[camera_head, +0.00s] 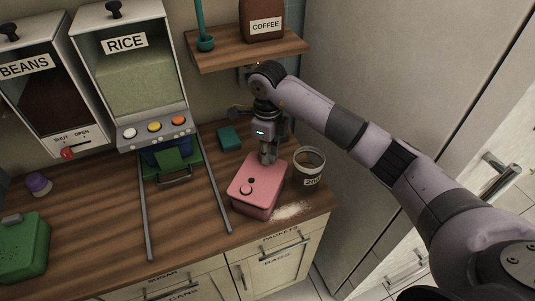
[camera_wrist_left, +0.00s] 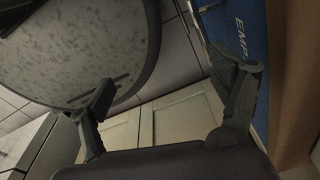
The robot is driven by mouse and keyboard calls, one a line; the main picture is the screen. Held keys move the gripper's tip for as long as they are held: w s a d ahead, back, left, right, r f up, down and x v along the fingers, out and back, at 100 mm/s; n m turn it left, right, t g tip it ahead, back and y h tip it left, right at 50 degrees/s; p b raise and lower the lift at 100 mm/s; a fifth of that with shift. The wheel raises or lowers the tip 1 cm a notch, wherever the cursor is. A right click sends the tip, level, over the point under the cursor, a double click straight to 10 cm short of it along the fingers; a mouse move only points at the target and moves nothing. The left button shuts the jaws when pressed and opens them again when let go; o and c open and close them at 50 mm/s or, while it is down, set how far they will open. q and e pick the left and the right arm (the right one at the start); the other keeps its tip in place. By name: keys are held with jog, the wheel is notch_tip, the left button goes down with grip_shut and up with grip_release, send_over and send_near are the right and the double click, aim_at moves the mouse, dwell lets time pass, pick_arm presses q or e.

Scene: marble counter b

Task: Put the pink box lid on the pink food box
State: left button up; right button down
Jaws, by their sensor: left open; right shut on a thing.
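The pink food box (camera_head: 250,209) stands on the wooden counter near its front right edge. The pink box lid (camera_head: 262,177) covers its top, with a small round knob near the left side. I cannot tell whether the lid is fully seated or slightly raised. My right gripper (camera_head: 268,160) points down at the lid's far edge and is shut on the lid; its fingertips are partly hard to make out. My left gripper (camera_wrist_left: 164,72) is open and empty in the left wrist view, away from the box, and does not show in the head view.
A labelled canister (camera_head: 309,168) stands close right of the box, with spilled white powder (camera_head: 292,211) in front. A teal block (camera_head: 229,138) lies behind. The rice dispenser (camera_head: 135,70) and metal rails are left; a green container (camera_head: 22,247) is far left. A shelf (camera_head: 247,52) hangs above.

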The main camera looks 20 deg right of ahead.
jog(key=shift+f, duration=0.8)
jog(key=shift+f, duration=0.1)
jog(key=c, duration=1.6)
grip_release()
